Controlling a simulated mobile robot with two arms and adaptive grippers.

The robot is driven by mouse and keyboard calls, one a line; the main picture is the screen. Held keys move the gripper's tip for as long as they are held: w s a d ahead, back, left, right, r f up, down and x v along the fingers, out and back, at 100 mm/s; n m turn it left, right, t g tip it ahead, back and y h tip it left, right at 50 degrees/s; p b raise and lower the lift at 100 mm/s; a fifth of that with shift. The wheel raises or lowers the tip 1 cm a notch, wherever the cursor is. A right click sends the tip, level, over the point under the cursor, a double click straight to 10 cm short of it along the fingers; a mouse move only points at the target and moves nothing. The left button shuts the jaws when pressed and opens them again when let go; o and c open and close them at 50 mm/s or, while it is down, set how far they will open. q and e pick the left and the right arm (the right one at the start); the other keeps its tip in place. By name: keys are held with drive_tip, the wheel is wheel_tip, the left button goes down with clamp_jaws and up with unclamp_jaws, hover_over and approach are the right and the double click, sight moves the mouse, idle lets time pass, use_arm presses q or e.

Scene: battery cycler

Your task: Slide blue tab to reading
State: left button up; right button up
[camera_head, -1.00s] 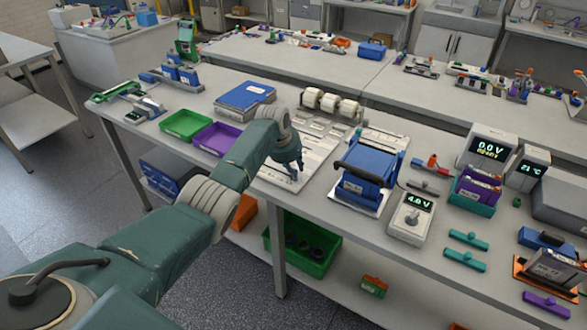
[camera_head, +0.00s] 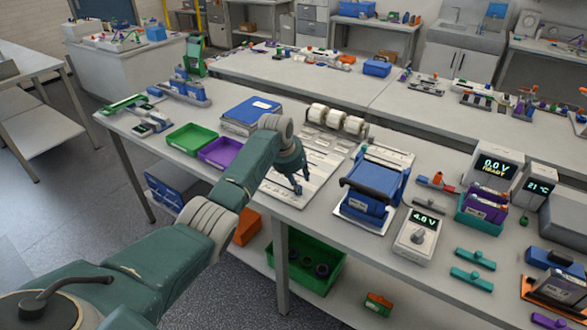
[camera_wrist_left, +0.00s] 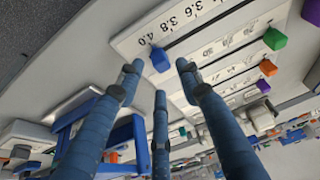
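The blue tab (camera_wrist_left: 160,60) sits in a slot of a pale board (camera_wrist_left: 125,42) in the left wrist view. It is near the 4.0 end of a printed scale running 4.0, 3.8, 3.6. My left gripper (camera_wrist_left: 158,75) is open, its three blue fingers spread around the tab, with no finger clearly closed on it. In the head view my left gripper (camera_head: 297,186) points down over the pale board (camera_head: 285,195); the tab is too small to make out there. A grey meter (camera_head: 415,238) right of the board shows about 4.8 V, hard to read surely. My right gripper is out of view.
A blue device with a black handle (camera_head: 372,188) stands right of the board. White rolls (camera_head: 337,120) stand behind it. A purple tray (camera_head: 222,152) and green tray (camera_head: 190,138) lie to the left. Green and orange tabs (camera_wrist_left: 275,39) sit in other slots.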

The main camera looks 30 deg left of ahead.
use_arm(q)
drive_tip(key=v, duration=0.9)
drive_tip(key=shift+r, duration=0.35)
